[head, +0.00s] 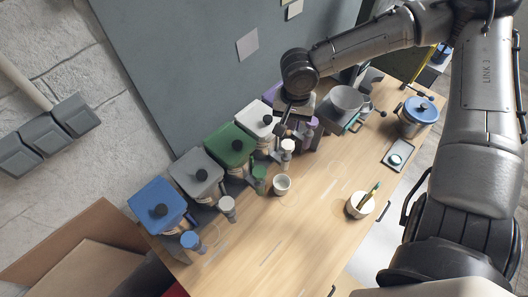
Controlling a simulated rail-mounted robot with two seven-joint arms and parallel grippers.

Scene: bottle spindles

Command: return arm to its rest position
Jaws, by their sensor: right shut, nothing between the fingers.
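My right arm comes in from the upper right and reaches over the wooden table (290,232). My right gripper (282,130) points down at the back of the table, in front of the white-lidded container (254,114) and above a white-topped small bottle (288,145). The gripper is shut with nothing held. I cannot tell whether its tips touch anything below. My left gripper is not in view.
A row of lidded containers runs along the grey panel: blue (158,206), grey (195,173), green (230,146), white and purple. A small cup (282,184), a pen cup (360,205), a bowl (347,98) and a blue-lidded pot (418,112) stand nearby. The table's front middle is clear.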

